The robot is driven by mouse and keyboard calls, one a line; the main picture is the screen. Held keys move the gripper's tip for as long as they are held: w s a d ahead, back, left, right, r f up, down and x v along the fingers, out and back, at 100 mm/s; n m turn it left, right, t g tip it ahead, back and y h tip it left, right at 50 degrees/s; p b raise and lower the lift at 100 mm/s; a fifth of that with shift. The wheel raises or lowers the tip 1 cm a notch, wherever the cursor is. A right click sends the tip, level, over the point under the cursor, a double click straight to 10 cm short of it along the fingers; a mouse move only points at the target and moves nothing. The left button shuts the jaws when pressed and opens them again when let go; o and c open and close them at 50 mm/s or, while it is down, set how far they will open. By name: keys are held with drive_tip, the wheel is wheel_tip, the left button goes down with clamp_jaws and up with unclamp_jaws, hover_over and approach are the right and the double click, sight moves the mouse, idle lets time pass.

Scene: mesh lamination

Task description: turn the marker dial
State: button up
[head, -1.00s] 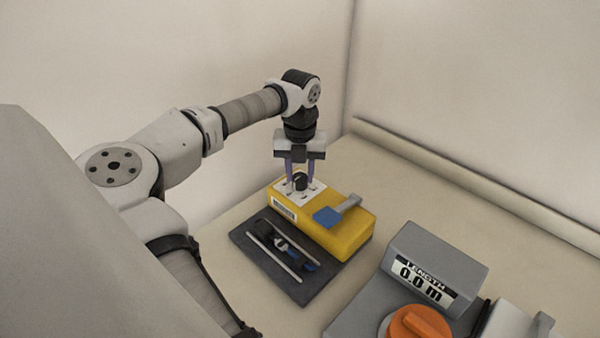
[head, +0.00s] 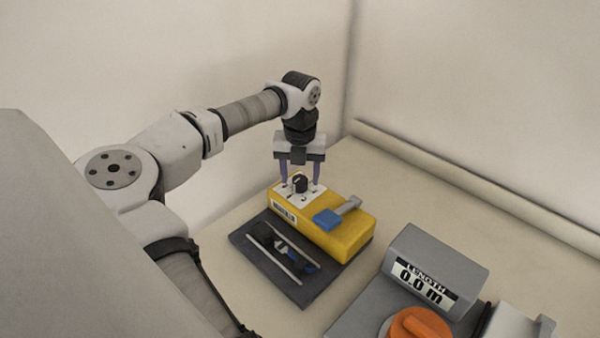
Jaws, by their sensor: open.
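The marker dial is a small black knob (head: 300,182) on a white plate (head: 288,200) at the far left end of the yellow box (head: 345,240). My gripper (head: 300,184) points down over the plate. Its two purple fingers are apart, one on each side of the knob. I cannot tell from this view whether either finger touches the knob. The marks on the plate are too small to read.
A grey length unit (head: 435,262) reading 0.0 m, with an orange knob (head: 418,324), stands at lower right. A raised ledge (head: 480,185) runs along the back.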

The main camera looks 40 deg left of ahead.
sight(300, 178)
wheel_tip(300, 178, up, 14)
drive_tip(key=p, duration=0.8)
drive_tip(key=shift+f, duration=0.15)
